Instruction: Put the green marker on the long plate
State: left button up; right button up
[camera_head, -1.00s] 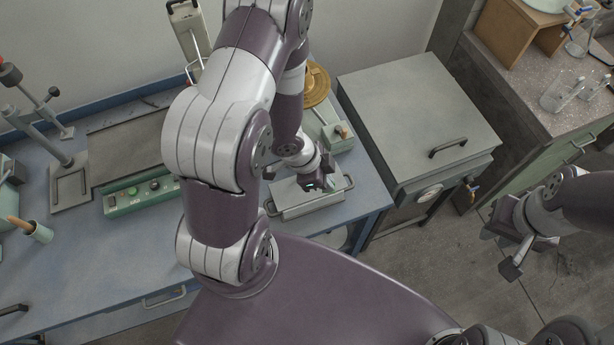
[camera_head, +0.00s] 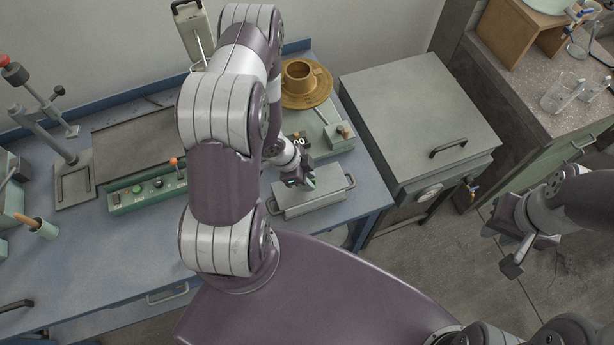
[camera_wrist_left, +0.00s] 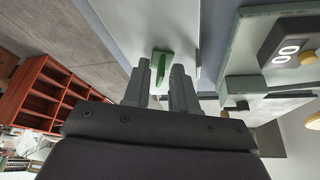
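The green marker (camera_wrist_left: 161,64) shows between and just past the fingertips of my left gripper (camera_wrist_left: 158,78) in the left wrist view, against a pale grey surface. The fingers stand apart, with no clear contact on it. In the head view a small green patch (camera_head: 312,183) shows beside my left gripper (camera_head: 300,180), over the long grey plate (camera_head: 325,202) with a handle at each end. The gripper hides part of this plate. My right gripper (camera_head: 514,250) is over the floor at the right, away from the bench; its fingers look spread and empty.
A green scale (camera_head: 338,134) with a display and a brass dish (camera_head: 303,88) stand just behind. A green button panel (camera_head: 150,190) lies to the left. A grey lidded box (camera_head: 415,110) stands to the right. The front left bench top (camera_head: 110,255) is clear.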

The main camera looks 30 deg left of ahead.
pick_arm(q)
jog(key=shift+r, duration=0.2)
jog(key=shift+a+r, duration=0.25)
jog(key=shift+r, duration=0.05)
jog(key=w+a+r+n+y+p, duration=0.1)
jog(key=a+r+n+y, duration=0.15)
jog(key=r, duration=0.65)
jog(key=w+a+r+n+y+p, duration=0.1)
jog(key=a+r+n+y, duration=0.15)
jog(key=r, duration=0.55)
jog(key=s+d+r+n, duration=0.7)
jog(key=d+r, duration=0.2)
jog(key=r, duration=0.1)
jog(key=shift+g+h, duration=0.4)
notch_tip(320, 180, down, 5)
jog(key=b, duration=0.5)
jog(key=shift+w+f+b, duration=0.1)
jog(key=shift+b, duration=0.25)
